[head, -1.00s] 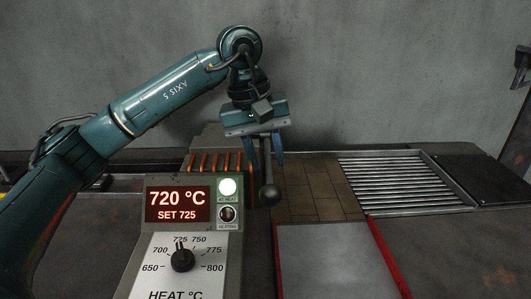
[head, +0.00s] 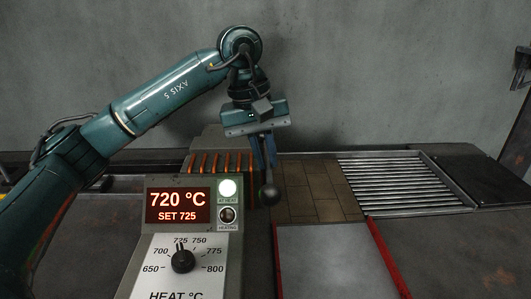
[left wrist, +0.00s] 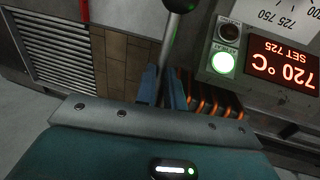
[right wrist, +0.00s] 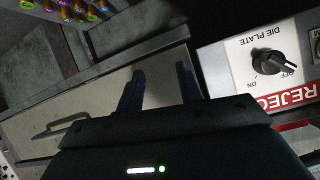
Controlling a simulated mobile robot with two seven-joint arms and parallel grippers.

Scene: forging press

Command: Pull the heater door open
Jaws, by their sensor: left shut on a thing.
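The heater (head: 207,161) stands behind the control panel, with orange glowing slots on its top. A lever handle with a dark ball knob (head: 268,194) sticks up at its right side. My left gripper (head: 264,152) is shut on the handle's rod, just beyond the knob. In the left wrist view the rod (left wrist: 168,50) runs between the two blue fingers (left wrist: 162,88). The heater door itself cannot be made out clearly, and I see no opening. My right gripper (right wrist: 158,85) is open and empty in the right wrist view, away from the heater.
The control panel (head: 150,255) shows 720 °C, set 725, with its upper lamp lit. Brown tiles (head: 310,190), a roller grate (head: 400,182) and a red-edged plate (head: 335,260) lie to the right. A die-plate switch panel (right wrist: 235,60) is near my right gripper.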

